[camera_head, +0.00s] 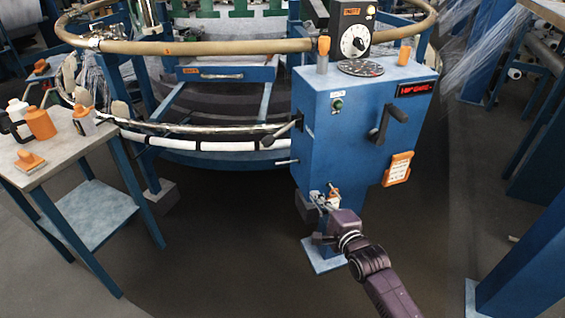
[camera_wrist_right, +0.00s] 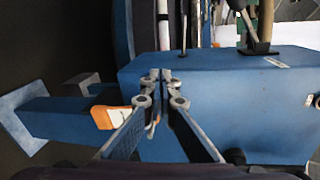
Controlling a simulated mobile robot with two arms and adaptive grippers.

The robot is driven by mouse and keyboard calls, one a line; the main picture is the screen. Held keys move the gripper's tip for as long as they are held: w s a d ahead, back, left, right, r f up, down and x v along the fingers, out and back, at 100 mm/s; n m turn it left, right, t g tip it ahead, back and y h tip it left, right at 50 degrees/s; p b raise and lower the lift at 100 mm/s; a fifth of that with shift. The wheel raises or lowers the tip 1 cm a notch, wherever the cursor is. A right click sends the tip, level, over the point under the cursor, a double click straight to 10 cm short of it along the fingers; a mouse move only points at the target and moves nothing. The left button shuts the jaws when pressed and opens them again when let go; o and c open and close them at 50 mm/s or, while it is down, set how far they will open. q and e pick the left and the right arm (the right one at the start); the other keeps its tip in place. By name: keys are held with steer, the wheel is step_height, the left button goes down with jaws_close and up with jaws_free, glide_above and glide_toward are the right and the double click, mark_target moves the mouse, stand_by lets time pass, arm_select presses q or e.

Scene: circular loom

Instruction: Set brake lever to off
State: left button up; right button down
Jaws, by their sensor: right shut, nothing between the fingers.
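The blue control box (camera_head: 340,130) stands at the right front of the loom. A grey lever (camera_head: 283,130) sticks out from its left side, tilted, and shows dark at the top of the right wrist view (camera_wrist_right: 255,28). A thin rod (camera_head: 287,162) is below it. A black crank (camera_head: 388,120) is on the front face. I cannot tell from markings which is the brake lever. My right gripper (camera_head: 322,203) is shut and empty, low beside the box's post; its fingertips show in the wrist view (camera_wrist_right: 161,76), apart from the lever. My left gripper is not in view.
An orange-and-white tag (camera_wrist_right: 114,117) is behind my right fingers. An orange card holder (camera_head: 398,168) hangs on the box. A side table (camera_head: 75,150) with bottles stands at the left. The loom's ring (camera_head: 200,47) curves behind. Floor between table and box is clear.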

mark_target(277, 135)
arm_select(q)
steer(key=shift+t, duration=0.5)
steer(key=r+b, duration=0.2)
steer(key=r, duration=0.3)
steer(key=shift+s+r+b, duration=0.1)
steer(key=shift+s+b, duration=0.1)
steer(key=shift+b, duration=0.2)
arm_select(e)
steer(key=r+m, duration=0.1)
steer(key=r, duration=0.2)
steer(key=a+r+t+y, duration=0.1)
steer(key=r, duration=0.2)
steer(key=w+a+r+m+t, duration=0.1)
steer(key=r, duration=0.2)
steer(key=shift+w+a+m+y, duration=0.1)
steer(key=shift+a+m+y, duration=0.15)
steer(key=shift+m+y, duration=0.05)
steer(key=shift+f, duration=0.1)
